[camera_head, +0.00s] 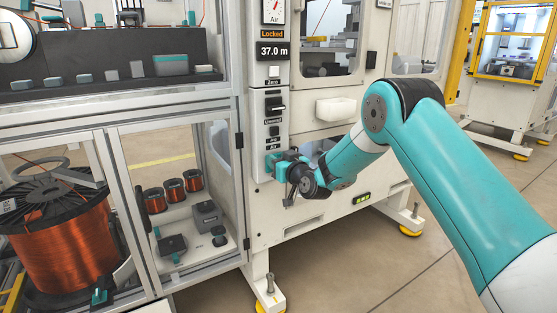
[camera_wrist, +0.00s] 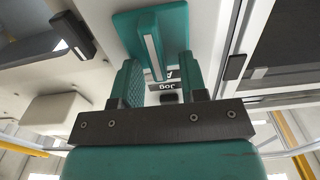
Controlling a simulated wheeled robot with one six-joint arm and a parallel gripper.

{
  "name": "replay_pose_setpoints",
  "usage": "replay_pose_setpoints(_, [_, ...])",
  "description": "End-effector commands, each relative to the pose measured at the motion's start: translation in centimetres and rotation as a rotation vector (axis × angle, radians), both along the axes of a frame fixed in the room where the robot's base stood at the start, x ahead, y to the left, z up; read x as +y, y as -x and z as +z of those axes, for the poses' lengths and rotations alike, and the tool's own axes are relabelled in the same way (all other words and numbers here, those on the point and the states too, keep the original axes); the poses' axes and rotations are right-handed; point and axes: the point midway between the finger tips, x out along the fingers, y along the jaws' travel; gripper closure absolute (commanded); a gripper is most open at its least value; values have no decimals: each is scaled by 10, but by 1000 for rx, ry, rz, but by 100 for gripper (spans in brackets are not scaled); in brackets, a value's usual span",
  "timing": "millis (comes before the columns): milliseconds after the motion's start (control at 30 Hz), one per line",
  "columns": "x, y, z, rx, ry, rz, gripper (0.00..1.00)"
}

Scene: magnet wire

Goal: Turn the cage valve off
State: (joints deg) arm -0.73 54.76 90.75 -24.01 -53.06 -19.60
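A teal block-shaped handle with a white stripe, which looks like the cage valve, fills the top of the wrist view (camera_wrist: 153,38). It sits on the light panel; a teal part low on that panel shows in the head view (camera_head: 270,164), partly hidden by my gripper. My gripper (camera_wrist: 157,72) faces the handle, its two teal fingers apart on either side of the handle's near end. Nothing is visibly clamped, and I cannot tell whether the fingers touch it. In the head view my gripper (camera_head: 281,166) is close against the panel.
The panel carries an air gauge (camera_head: 274,10), a 37.0 m display (camera_head: 273,50) and a black switch (camera_head: 275,105) above the gripper. A white box (camera_head: 338,109) juts out to the right. A framed cabinet with a copper spool (camera_head: 62,240) stands left.

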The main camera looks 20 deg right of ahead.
Motion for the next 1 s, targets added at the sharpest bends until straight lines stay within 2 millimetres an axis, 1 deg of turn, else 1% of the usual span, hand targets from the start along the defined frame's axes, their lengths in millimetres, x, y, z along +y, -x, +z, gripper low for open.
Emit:
replay_pose_setpoints(100, [1,-3,0,-1,-1,0,61])
replay_pose_setpoints(300, [1,-3,0,0,-1,-1,61])
replay_pose_setpoints(333, [1,-3,0,0,-1,-1,65])
replay_pose_setpoints(367, [1,-3,0,0,-1,-1,72])
replay_pose_setpoints(400, [1,-3,0,0,-1,-1,81])
replay_pose_setpoints(467, [1,-3,0,0,0,-1,95])
replay_pose_setpoints(500, [1,-3,0,0,0,-1,100])
replay_pose_setpoints(767, [1,-3,0,-3,11,0,100])
replay_pose_setpoints(1000, [3,-2,-3,-26,97,0,100])
